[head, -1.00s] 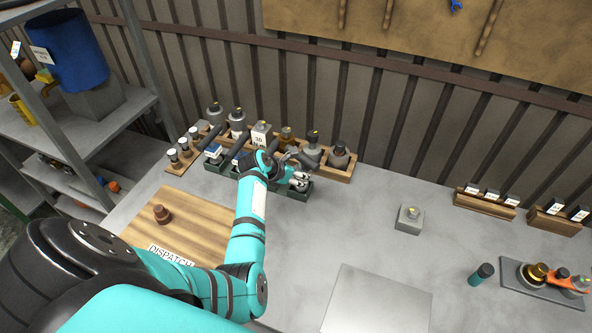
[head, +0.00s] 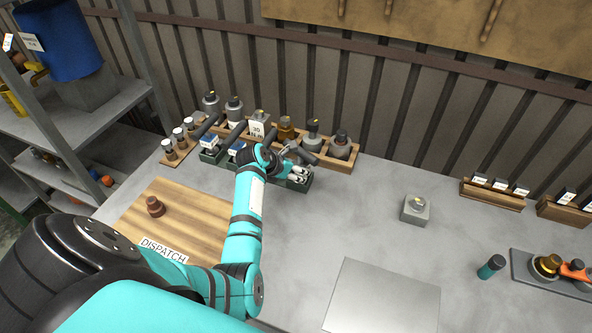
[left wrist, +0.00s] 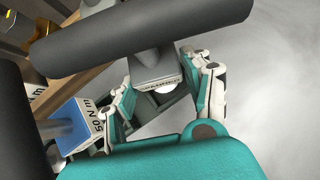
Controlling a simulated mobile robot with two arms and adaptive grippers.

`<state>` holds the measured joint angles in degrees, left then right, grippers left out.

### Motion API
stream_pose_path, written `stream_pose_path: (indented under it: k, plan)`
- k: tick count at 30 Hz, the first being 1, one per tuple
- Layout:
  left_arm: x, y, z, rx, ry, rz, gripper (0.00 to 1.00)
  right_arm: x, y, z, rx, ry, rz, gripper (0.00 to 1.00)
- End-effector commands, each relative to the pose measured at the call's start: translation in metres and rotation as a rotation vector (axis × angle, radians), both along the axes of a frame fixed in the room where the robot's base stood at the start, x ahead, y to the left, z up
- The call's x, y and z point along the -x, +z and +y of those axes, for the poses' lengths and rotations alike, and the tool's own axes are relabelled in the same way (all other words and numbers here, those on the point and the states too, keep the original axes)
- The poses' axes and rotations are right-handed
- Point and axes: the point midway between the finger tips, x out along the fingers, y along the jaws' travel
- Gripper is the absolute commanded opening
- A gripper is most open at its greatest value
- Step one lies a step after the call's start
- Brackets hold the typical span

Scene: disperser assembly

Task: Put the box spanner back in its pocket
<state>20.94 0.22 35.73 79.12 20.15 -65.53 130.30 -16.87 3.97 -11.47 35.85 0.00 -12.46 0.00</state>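The box spanner, a T-shaped tool with a long dark grey handle (left wrist: 150,30) and a grey labelled block below it, stands upright at the right end of the tool row. Its handle (head: 302,154) also shows in the head view. My left gripper (head: 299,172) is at it, and in the left wrist view its fingers (left wrist: 160,72) close on both sides of the block. A dark green pocket (head: 299,185) lies directly under the fingers. How deep the tool sits in it is hidden. My right gripper is out of view.
Other T-handled tools with blue blocks (head: 208,141) stand to the left in green pockets. A wooden rack (head: 345,165) of bottles runs behind. A wooden dispatch board (head: 185,215) lies front left. A grey block (head: 415,209) stands right, with clear bench between.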

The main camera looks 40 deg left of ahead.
Motion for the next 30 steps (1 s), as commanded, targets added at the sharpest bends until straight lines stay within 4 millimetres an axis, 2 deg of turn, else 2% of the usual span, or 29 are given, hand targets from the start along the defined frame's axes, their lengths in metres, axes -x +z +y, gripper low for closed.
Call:
stream_pose_path:
  k: [1,3,14,20,30]
  plan:
    - [0.000,0.000,0.000,0.000,0.000,0.000,0.59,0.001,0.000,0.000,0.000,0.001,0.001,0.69]
    - [0.000,0.000,0.000,0.000,0.000,0.000,0.68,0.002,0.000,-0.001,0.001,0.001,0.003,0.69]
    - [0.003,0.004,0.001,0.000,0.001,-0.003,0.68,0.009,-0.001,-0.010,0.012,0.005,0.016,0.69]
    - [0.022,0.024,0.003,-0.002,0.000,-0.004,0.68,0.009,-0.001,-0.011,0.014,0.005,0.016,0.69]
    - [0.067,0.072,0.011,0.000,0.001,-0.004,0.68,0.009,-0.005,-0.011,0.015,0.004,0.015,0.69]
